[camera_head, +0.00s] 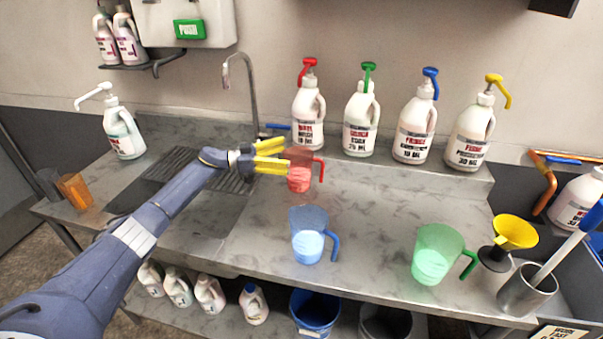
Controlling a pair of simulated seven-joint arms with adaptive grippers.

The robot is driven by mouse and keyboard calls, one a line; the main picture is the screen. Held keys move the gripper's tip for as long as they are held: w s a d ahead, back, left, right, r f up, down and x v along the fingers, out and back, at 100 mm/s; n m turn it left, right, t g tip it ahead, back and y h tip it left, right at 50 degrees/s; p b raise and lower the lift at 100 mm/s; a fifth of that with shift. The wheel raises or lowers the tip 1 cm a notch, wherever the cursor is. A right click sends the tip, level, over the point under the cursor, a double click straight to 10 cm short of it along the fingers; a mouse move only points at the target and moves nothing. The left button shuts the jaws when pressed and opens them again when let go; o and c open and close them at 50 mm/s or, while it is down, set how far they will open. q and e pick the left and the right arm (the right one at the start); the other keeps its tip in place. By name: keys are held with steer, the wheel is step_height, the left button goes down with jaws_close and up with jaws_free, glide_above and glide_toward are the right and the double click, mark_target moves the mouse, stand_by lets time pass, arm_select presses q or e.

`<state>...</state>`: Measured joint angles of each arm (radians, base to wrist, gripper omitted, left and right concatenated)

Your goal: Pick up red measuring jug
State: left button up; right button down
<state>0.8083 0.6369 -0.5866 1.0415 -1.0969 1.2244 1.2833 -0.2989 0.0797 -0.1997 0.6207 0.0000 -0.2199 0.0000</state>
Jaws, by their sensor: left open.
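The red measuring jug (300,178) stands upright on the steel counter, near the middle, with its handle to the right. It is translucent and seems to hold some red liquid. My left gripper (286,157) has yellow fingers and is open. Its fingertips are at the jug's left side, near the rim, and hide part of it. I cannot tell whether they touch the jug. My right gripper is not in view.
A blue jug (308,240) and a green jug (435,255) stand nearer on the counter (370,218). Several pump bottles, one red-topped (308,112), line the back ledge. A tap (250,95) rises behind my gripper. A yellow funnel (514,233) is at right.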

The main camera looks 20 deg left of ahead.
mark_target(301, 154)
arm_select(q)
steer(key=shift+x, duration=2.75)
steer(key=shift+s, duration=0.15)
steer(key=c, duration=1.6)
